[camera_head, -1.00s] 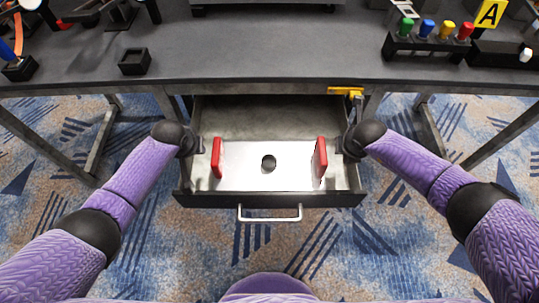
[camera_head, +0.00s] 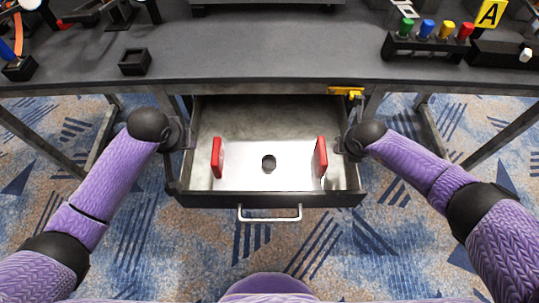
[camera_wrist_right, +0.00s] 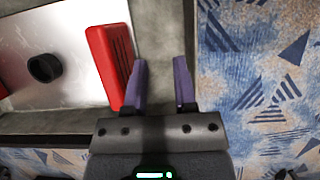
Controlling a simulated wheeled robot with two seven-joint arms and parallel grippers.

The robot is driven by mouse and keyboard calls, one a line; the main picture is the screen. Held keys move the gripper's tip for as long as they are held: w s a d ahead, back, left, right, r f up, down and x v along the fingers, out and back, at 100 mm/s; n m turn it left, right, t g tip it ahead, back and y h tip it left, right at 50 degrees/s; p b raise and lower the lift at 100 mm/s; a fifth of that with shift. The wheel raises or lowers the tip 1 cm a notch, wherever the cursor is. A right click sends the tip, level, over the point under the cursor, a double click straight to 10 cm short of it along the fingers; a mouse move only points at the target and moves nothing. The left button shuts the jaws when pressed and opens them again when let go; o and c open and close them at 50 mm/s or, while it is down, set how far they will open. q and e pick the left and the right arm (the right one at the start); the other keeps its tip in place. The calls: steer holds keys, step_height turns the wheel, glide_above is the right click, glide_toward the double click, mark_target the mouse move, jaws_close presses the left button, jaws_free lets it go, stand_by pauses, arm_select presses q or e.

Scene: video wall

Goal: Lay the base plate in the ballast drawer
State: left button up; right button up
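The dark table top (camera_head: 270,55) spans above the drawer. A yellow piece (camera_head: 346,91) sits at the drawer's upper right corner. A small black open box (camera_head: 135,61) and a row of coloured knobs (camera_head: 435,33) stand on the table. The drawer's back part is bare.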

arm_select(q)
steer(key=v, duration=0.4)
arm_select(e)
steer(key=v, duration=1.2)
